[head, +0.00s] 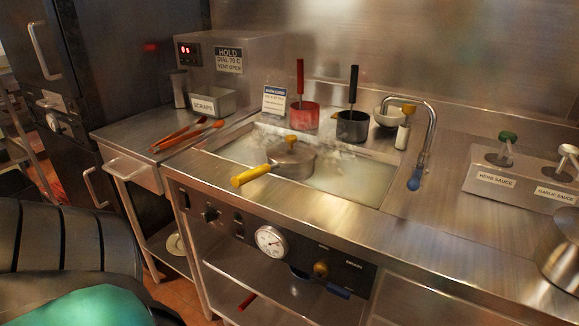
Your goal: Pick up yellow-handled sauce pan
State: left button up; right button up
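The yellow-handled sauce pan (293,163) is a small steel pan with a lid and a yellow knob. It sits in the steaming, water-filled basin (350,185) sunk in the steel counter. Its yellow handle (251,176) points left and toward the front, reaching over the basin's front rim. Neither of my grippers is in view, and nothing is seen touching the pan.
A red pan (304,115) and a dark pan (352,125) with upright handles stand behind. A curved faucet (431,130) rises right of the basin. Red-orange tongs (184,134) lie left. Sauce pumps (505,150) stand right.

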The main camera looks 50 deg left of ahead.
aim_at(299, 172)
jog(key=k+j, duration=0.1)
jog(key=j, duration=0.35)
jog(key=k+j+z, duration=0.1)
jog(key=j, duration=0.35)
jog(key=k+j, duration=0.1)
jog(key=j, duration=0.35)
jog(key=k+j+z, duration=0.1)
jog(key=j, duration=0.3)
jog(key=k+j, duration=0.15)
jog(key=j, duration=0.3)
jog(key=k+j, duration=0.1)
jog(key=j, duration=0.3)
jog(key=k+j+z, duration=0.1)
jog(key=j, duration=0.35)
jog(key=k+j, duration=0.2)
jog(key=j, duration=0.2)
jog(key=i+z, duration=0.05)
